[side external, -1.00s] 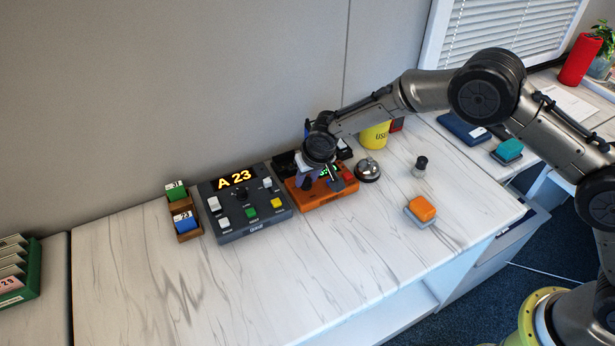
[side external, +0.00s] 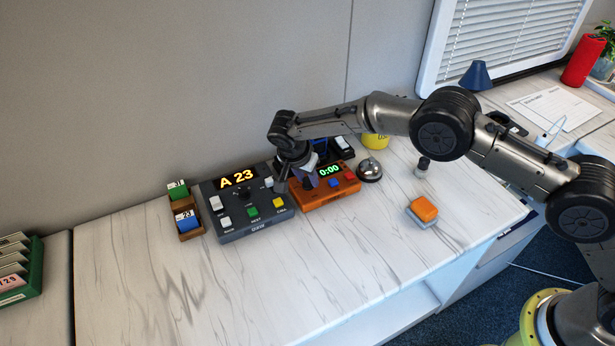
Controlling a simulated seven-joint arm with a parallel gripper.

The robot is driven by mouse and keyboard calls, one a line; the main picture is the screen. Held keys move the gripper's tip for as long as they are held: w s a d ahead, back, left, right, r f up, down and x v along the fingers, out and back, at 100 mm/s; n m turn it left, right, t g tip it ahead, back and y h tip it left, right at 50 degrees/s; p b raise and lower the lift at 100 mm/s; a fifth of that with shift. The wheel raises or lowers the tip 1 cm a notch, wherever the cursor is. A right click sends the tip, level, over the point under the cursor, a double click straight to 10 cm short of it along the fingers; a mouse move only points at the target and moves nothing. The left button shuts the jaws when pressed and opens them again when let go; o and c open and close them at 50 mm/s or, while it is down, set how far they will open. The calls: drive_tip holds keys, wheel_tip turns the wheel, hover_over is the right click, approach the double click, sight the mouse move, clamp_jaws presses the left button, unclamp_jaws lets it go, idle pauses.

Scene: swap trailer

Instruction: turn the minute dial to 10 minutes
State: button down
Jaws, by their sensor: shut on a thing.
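The orange timer box (side external: 343,188) stands on the marble-patterned counter. Its green display (side external: 330,170) reads 0:00, and red and blue buttons sit on its face. My gripper (side external: 298,184) points down at the left end of the timer, next to the grey console. It is shut on the minute dial there. The dial is mostly hidden by the fingers, and its pointer and marks cannot be read.
A grey console (side external: 262,222) showing A 23 stands close on the left. A silver bell (side external: 370,170), a dark-knobbed stamp (side external: 422,166) and an orange block on a grey base (side external: 424,209) are to the right. The front counter is clear.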

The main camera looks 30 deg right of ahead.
drive_tip(key=shift+a+m+g, duration=0.1)
drive_tip(key=shift+m+g, duration=0.3)
drive_tip(key=shift+m, duration=0.7)
drive_tip(key=c, duration=0.6)
unclamp_jaws()
drive_tip(key=shift+o, duration=0.2)
drive_tip(key=v, duration=1.3)
drive_tip(key=shift+a+r, duration=0.3)
